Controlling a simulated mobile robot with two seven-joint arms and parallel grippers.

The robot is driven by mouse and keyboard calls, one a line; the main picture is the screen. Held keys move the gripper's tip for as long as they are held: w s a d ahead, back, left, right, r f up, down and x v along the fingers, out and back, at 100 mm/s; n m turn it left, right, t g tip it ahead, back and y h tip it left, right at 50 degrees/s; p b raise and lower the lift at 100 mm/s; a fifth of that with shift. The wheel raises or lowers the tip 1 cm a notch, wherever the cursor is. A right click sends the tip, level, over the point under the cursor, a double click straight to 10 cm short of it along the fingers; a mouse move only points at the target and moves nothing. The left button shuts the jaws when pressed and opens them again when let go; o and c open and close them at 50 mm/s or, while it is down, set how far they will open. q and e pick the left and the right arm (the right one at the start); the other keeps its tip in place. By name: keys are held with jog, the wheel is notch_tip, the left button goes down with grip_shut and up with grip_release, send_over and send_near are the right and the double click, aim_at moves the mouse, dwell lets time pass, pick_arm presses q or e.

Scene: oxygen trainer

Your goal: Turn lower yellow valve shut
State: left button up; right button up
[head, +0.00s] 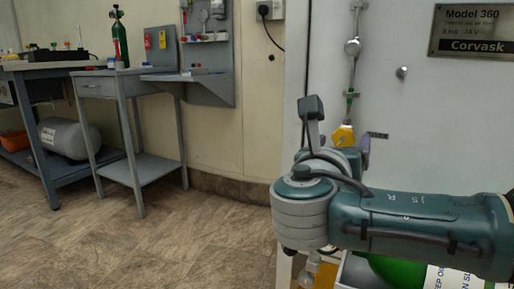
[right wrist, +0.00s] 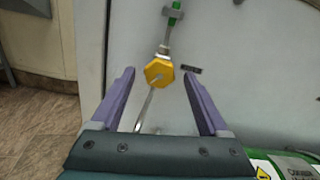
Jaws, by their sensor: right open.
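The yellow valve (head: 343,135) is a knob on a vertical pipe against the white panel, partly hidden behind my right arm in the head view. In the right wrist view the yellow valve (right wrist: 158,72) shows whole, a faceted knob lying between and just beyond the two purple fingers. My right gripper (right wrist: 160,82) is open and empty, with one finger on either side of the valve and apart from it. In the head view my right gripper (head: 352,150) is mostly covered by its own wrist. My left gripper is not in view.
The white panel (head: 420,100) stands behind the valve, with a Corvask plate (head: 474,31) at upper right. A green cylinder (head: 400,270) lies low under my right arm. A grey side table (head: 115,85) and workbench (head: 30,66) stand left. The floor between is clear.

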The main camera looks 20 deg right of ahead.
jog(key=shift+w+d, duration=0.25)
grip_shut()
dwell(0.6)
